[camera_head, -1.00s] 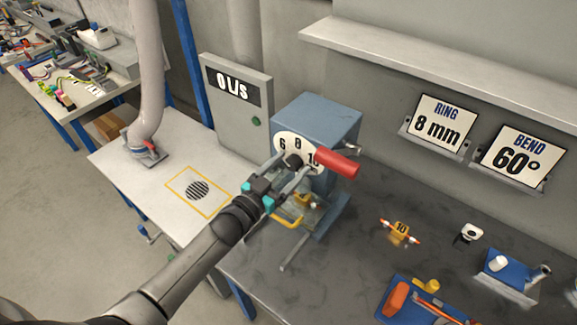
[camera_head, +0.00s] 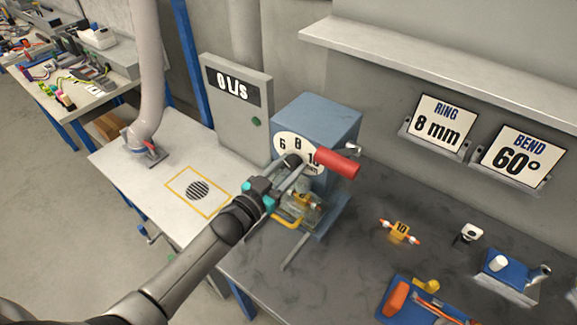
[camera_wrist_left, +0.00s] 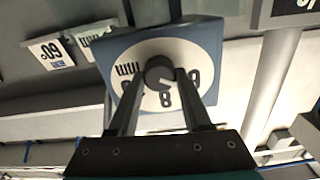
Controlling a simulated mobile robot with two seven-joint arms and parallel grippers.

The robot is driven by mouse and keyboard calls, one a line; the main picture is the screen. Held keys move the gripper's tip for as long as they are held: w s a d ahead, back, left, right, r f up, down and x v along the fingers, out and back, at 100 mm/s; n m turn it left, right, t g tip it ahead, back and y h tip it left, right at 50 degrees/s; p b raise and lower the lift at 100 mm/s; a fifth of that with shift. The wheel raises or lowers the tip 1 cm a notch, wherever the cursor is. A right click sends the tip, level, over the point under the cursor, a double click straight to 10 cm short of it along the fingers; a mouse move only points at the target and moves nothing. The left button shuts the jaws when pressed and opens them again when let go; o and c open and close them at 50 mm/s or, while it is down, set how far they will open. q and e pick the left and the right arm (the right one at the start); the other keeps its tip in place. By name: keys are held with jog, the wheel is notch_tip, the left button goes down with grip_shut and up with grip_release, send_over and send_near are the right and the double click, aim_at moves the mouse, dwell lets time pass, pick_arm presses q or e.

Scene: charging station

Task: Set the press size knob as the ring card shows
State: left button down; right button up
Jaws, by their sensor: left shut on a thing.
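The blue press (camera_head: 318,118) stands on the dark bench with a white dial (camera_head: 283,143) marked 6, 8 and 10. My left gripper (camera_head: 290,167) is shut on the black size knob (camera_head: 293,160) in the middle of the dial. In the left wrist view the dial looks upside down, and the knob (camera_wrist_left: 159,73) sits between the two fingertips (camera_wrist_left: 157,78). There the 8 shows below the knob and the 6 is partly behind a finger. The knob's exact pointing is hard to read. The ring card (camera_head: 437,122) reads 8 mm. My right gripper is not in view.
A red handle (camera_head: 337,163) sticks out from the press just right of the knob. A bend card (camera_head: 522,160) reads 60°. An orange part (camera_head: 400,231) marked 10 and a blue tray (camera_head: 420,305) lie on the bench. A grey box (camera_head: 238,105) reads 0 l/s.

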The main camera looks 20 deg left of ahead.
pick_arm(q)
jog(key=shift+m, duration=0.4)
jog(key=m, duration=0.4)
jog(key=shift+f+m+b, duration=0.1)
jog(key=shift+m+b, duration=0.2)
jog(key=shift+m, duration=0.1)
jog(key=m+b, duration=0.1)
jog(key=m, duration=0.5)
jog(key=shift+d+f, duration=0.1)
dwell(0.3)
jog(key=shift+c, duration=1.7)
grip_release()
jog(key=shift+s, duration=0.1)
jog(key=b+v, duration=0.1)
jog(key=v, duration=1.4)
